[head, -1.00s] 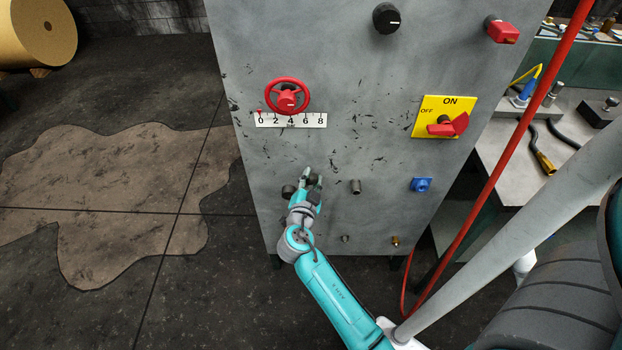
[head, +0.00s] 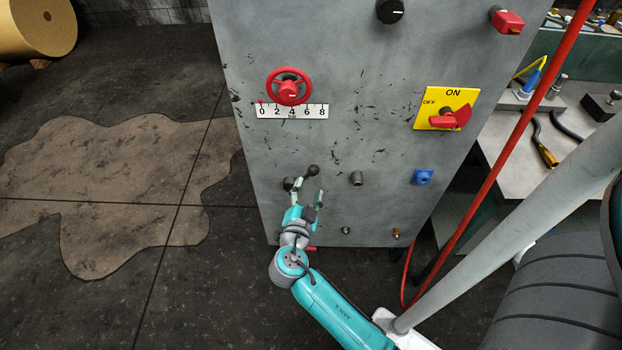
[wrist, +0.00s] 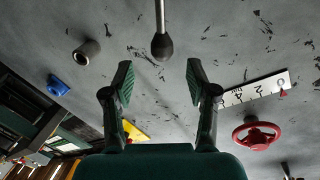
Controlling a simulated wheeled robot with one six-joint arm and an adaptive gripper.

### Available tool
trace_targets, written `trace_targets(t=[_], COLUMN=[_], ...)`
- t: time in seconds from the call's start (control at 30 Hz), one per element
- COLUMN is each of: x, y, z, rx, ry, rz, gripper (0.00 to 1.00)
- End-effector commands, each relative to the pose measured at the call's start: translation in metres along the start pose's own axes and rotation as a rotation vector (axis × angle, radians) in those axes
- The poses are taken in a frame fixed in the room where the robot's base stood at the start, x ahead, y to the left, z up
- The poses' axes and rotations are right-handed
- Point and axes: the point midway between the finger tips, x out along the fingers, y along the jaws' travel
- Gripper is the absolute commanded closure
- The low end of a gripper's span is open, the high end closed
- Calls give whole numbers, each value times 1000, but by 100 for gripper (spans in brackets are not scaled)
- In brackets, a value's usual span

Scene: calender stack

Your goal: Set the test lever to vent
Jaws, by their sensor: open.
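The test lever (head: 312,170) shows in the head view as a dark ball knob on the low left part of the grey panel, just beyond my fingertips. In the wrist view the lever's black ball (wrist: 162,46) and pale shaft come down from the top edge, centred between the fingers. My gripper (head: 308,189) is open and empty; it also shows in the wrist view (wrist: 159,82). The fingertips sit either side of the ball's line, apart from it. No vent marking is readable, and my gripper may hide part of the lever's mount.
The grey panel (head: 345,140) also carries a red handwheel (head: 289,87) over a number scale, a metal stub (head: 356,178), a blue fitting (head: 423,177) and a red switch on a yellow plate (head: 432,122). A red hose (head: 497,165) runs down at right.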

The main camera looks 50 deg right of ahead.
Motion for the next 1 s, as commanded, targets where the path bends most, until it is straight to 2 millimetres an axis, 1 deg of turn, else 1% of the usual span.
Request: trace_targets(t=[0.03, 0.1, 0.2, 0.33, 0.47, 1.0], x=[-9, -18, -27, -35, -37, -37], y=[0, 0, 0, 0, 0, 1], z=[0, 1, 1, 0, 0, 0], rx=[-1, -1, -1, -1, -1, -2], ry=[-3, -3, -2, 0, 0, -1], rz=[-4, -3, -2, 0, 0, 0], gripper=[42, 42, 42, 42, 42, 42])
